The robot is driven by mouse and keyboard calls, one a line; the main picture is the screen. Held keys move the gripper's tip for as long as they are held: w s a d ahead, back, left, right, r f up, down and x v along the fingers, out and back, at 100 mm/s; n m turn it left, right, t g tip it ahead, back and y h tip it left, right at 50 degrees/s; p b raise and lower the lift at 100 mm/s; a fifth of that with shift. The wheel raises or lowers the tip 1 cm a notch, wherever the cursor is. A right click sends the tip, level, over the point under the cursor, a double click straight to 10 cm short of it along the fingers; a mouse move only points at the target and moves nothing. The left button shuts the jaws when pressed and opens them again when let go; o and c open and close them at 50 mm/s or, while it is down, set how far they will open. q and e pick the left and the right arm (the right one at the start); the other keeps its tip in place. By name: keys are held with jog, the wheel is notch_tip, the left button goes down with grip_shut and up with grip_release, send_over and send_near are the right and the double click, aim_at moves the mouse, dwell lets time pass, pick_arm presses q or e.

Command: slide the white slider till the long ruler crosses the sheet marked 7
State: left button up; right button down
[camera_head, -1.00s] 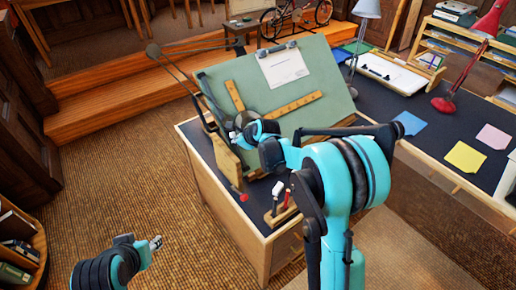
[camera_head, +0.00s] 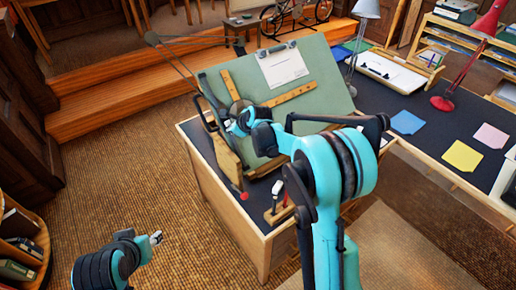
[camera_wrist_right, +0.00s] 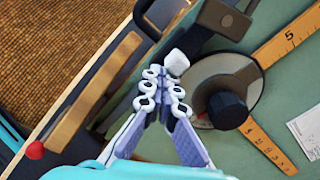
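The green drafting board (camera_head: 320,65) stands tilted on a desk. A white sheet (camera_head: 283,66) is clipped near its top; its mark is too small to read. The long wooden ruler (camera_head: 296,93) lies below the sheet, apart from it. A shorter ruler (camera_head: 231,85) runs up to its left. Both join at a round head with a dark knob (camera_wrist_right: 227,109). My right gripper (camera_wrist_right: 165,78) is closed at the white slider (camera_wrist_right: 177,60), left of that head. It shows in the head view (camera_head: 236,120). My left gripper (camera_head: 156,238) hangs over the floor, its fingers too small to judge.
A red-tipped lever (camera_head: 243,195) and a small wooden holder (camera_head: 279,208) are at the desk's front. The dark side desk bears coloured papers (camera_head: 463,156) and a red lamp (camera_head: 450,95). Thin arms (camera_head: 175,65) rise left of the board. The floor at left is clear.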

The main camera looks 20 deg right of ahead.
aim_at(225, 120)
jog(key=shift+w+r, duration=0.1)
jog(key=shift+w+a+r+p, duration=0.3)
jog(key=shift+w+r+p, duration=0.3)
jog(key=shift+w+r, duration=0.2)
jog(key=shift+w+a+r+p, duration=0.3)
jog(key=shift+w+r+p, duration=0.25)
jog(key=shift+w+r, duration=0.2)
jog(key=shift+w+a+r+p, duration=0.3)
jog(key=shift+w+r+p, duration=0.35)
jog(key=shift+r, duration=0.2)
jog(key=shift+w+a+r+p, duration=0.25)
jog(key=shift+w+r+p, duration=0.3)
jog(key=shift+w+r, duration=0.3)
dwell(0.5)
jog(key=shift+f, duration=0.1)
jog(key=shift+s+d+f+b, duration=0.15)
jog(key=shift+s+f+b, duration=0.25)
jog(key=shift+s, duration=0.05)
jog(key=p+v, duration=0.3)
jog(key=v, duration=0.4)
dwell(0.6)
